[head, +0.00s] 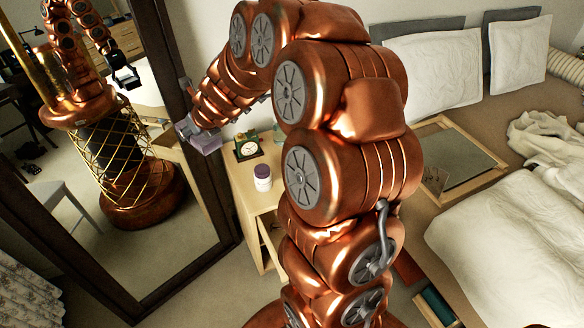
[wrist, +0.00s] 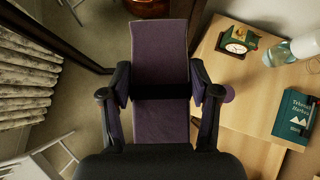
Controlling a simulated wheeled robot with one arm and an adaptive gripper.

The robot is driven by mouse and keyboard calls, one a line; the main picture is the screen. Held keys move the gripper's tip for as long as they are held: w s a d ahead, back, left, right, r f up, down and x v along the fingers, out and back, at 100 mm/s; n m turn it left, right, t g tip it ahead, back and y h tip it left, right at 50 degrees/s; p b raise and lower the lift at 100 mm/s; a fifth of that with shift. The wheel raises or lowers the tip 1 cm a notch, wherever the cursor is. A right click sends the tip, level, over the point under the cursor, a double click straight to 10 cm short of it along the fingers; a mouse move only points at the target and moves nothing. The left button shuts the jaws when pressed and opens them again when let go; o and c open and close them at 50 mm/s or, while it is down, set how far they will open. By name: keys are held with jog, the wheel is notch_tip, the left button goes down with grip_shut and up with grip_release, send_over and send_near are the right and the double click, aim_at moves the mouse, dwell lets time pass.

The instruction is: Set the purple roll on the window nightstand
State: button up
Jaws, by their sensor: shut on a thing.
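My gripper (wrist: 160,85) is shut on the purple roll (wrist: 161,52), with a finger on each side of it in the wrist view. A dark band crosses the roll's middle. In the head view the roll (head: 207,143) shows at the end of my arm, between the mirror and the nightstand's far left corner. The pale wooden nightstand (head: 246,196) stands below and to the right of the roll. In the wrist view the roll appears over the floor, left of the nightstand top (wrist: 222,78), apart from it. No window is in view.
On the nightstand are a green clock (head: 248,148), a white jar with a purple lid (head: 262,180), a teal book (wrist: 297,117) and a clear bottle (wrist: 278,54). A tall dark-framed mirror (head: 105,240) stands close on the left. A bed (head: 520,240) is on the right.

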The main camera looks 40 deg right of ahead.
jog(key=s+d+f+b, duration=0.5)
jog(key=d+f+b, duration=0.2)
jog(key=f+b, duration=0.3)
jog(key=s+d+f+b, duration=0.5)
jog(key=d+f+b, duration=0.2)
jog(key=f+b, duration=0.35)
jog(key=s+d+f+b, duration=0.5)
jog(key=d+f+b, duration=0.3)
jog(key=f+b, duration=0.25)
jog(key=w+d+b, duration=0.1)
jog(key=w+d, duration=0.2)
jog(key=w+d+f+b, duration=0.1)
jog(key=w+d, duration=0.2)
jog(key=w, duration=0.1)
jog(key=w+d+b, duration=0.1)
jog(key=w+d, duration=0.3)
jog(key=shift+w+f, duration=0.15)
jog(key=shift+f, duration=0.05)
notch_tip(320, 180, down, 4)
jog(key=b, duration=0.2)
jog(key=shift+w+d+r+b, duration=0.1)
jog(key=shift+r+b, duration=0.1)
jog(key=shift+b, duration=0.1)
jog(key=shift+r, duration=0.1)
jog(key=shift+p, duration=0.35)
jog(key=o, duration=1.1)
jog(key=shift+c, duration=0.2)
jog(key=shift+b, duration=0.4)
